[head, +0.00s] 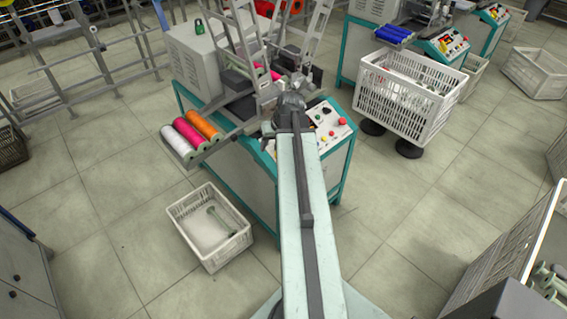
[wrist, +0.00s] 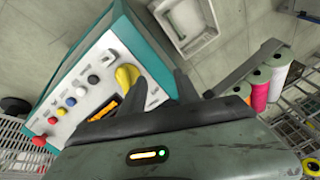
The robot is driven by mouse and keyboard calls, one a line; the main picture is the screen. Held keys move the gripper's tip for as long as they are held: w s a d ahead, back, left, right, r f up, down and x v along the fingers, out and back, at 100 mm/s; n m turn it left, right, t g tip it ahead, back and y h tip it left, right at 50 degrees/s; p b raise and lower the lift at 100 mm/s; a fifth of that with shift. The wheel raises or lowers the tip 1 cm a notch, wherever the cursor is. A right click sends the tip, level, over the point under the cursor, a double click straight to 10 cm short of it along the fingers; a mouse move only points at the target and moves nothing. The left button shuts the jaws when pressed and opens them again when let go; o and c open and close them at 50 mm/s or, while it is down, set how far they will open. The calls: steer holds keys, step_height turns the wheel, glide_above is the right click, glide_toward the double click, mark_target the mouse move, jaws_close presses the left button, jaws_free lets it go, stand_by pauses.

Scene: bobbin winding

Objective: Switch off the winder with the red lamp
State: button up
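The near winder has a teal frame and a light control panel (head: 330,122), beside the end of my arm in the head view. In the wrist view its panel (wrist: 95,62) carries a yellow knob (wrist: 127,74), a red mushroom button (wrist: 39,140) and several small coloured buttons or lamps. I cannot tell which of these is a lit lamp. My gripper (wrist: 158,79) has its two dark fingers spread apart, with nothing seen between them. Its left finger is close to the yellow knob; contact cannot be told. In the head view the fingers are not clear.
White, pink and orange spools (head: 188,138) sit on the winder's left side. A white crate (head: 238,245) stands on the floor there. Another winder (head: 443,42) is at the back right, behind a raised white crate (head: 405,100). Floor at right is partly clear.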

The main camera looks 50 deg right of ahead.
steer(key=s+d+f+m, duration=0.1)
steer(key=s+d, duration=0.3)
steer(key=d, duration=0.3)
steer(key=shift+t+h, duration=0.3)
steer(key=b+x, duration=0.8)
steer(key=shift+w+a+f, duration=0.15)
steer(key=shift+w, duration=0.05)
jaws_close()
